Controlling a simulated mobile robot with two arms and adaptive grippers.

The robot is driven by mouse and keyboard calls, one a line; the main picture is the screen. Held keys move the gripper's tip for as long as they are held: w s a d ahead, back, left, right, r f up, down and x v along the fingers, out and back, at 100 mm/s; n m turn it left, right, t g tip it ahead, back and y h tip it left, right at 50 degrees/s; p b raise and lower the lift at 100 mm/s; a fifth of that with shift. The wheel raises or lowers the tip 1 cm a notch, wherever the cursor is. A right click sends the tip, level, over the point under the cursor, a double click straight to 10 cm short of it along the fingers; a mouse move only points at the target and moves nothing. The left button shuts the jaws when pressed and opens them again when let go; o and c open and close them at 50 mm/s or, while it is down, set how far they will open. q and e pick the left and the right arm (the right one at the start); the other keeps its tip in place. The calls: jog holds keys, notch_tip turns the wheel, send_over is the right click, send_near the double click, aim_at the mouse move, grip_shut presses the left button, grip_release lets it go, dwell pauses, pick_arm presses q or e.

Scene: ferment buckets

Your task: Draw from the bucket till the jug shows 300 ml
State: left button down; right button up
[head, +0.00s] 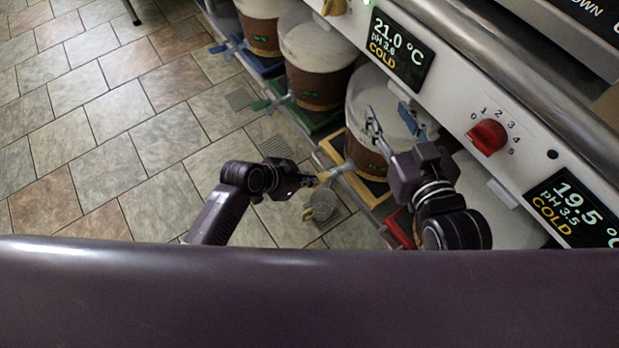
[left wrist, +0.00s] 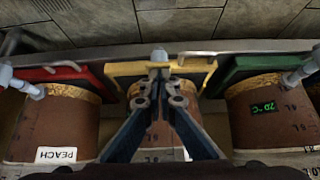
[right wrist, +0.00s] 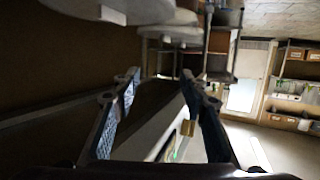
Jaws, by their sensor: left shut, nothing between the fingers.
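The bucket with the yellow tray (head: 371,190) is brown with a pale lid; its yellow-handled tap (head: 335,172) juts out over the floor. In the left wrist view the same bucket (left wrist: 140,135) is in the middle, partly hidden by my fingers. A grey round vessel, apparently the jug (head: 322,203), is below the tap; its scale and any liquid level cannot be read. My left gripper (head: 309,182) is shut and empty beside the tap; it also shows in the left wrist view (left wrist: 159,90). My right gripper (head: 390,117) is open and empty above the lid (right wrist: 160,88).
Neighbouring buckets have green (head: 312,118), blue (head: 264,64) and red (head: 402,228) trays; one is labelled PEACH (left wrist: 56,154). The white panel with displays and a red knob (head: 487,137) overhangs the buckets. The tiled floor (head: 110,130) at left is clear.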

jog(key=f, duration=0.1)
jog(key=s+f+g, duration=0.1)
jog(key=f, duration=0.1)
jog(key=s+d+f+g+p, duration=0.1)
jog(key=shift+s+f+h, duration=0.15)
jog(key=shift+f+h, duration=0.05)
jog(key=shift+h, duration=0.1)
dwell(7.3)
